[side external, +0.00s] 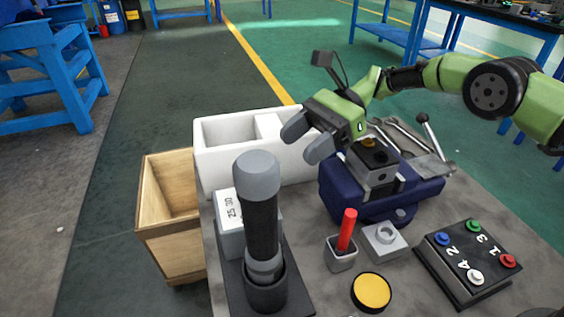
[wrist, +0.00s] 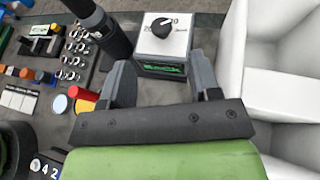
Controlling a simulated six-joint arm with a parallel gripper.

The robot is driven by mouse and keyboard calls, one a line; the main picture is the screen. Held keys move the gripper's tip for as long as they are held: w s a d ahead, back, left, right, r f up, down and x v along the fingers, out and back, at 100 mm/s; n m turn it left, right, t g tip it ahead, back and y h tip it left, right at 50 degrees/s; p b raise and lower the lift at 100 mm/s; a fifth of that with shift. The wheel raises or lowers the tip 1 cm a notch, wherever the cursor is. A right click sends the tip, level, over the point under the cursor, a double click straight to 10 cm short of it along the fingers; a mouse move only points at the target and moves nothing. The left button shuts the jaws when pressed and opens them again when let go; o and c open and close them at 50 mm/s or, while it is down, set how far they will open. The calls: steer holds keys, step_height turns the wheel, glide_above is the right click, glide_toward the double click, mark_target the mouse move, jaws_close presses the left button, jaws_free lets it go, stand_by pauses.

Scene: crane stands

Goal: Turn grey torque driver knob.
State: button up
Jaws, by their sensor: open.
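The torque driver (side external: 262,228) stands upright in a dark holder at the front left of the bench in the side view. Its body is black and its rounded knob (side external: 257,173) on top is grey. In the wrist view, the black driver body (wrist: 112,38) runs out of the top edge, left of my fingers; I cannot make out its grey knob there. My gripper (side external: 308,138) is open and empty, behind and right of the driver, apart from it. In the wrist view, my open gripper (wrist: 160,65) points toward a grey box with a black dial (wrist: 163,27).
The grey box (side external: 231,240) stands close behind the driver. A white divided bin (side external: 222,165) and a wooden crate (side external: 172,240) are behind and left. A blue vise (side external: 335,197), a red marker (side external: 347,230), a yellow button (side external: 371,292) and a numbered button panel (side external: 455,285) lie right.

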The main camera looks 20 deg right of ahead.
steer(key=s+a+r+m+t, duration=0.2)
steer(key=s+r+m+t, duration=0.2)
steer(key=s+m+t, duration=0.15)
steer(key=shift+t, duration=0.55)
steer(key=a+f, duration=0.2)
steer(key=f, duration=0.1)
steer(key=w+a+f, duration=0.1)
steer(key=a+f, duration=0.1)
steer(key=f, duration=0.1)
steer(key=w+a+f, duration=0.1)
steer(key=a+f, duration=0.2)
steer(key=shift+w, duration=0.15)
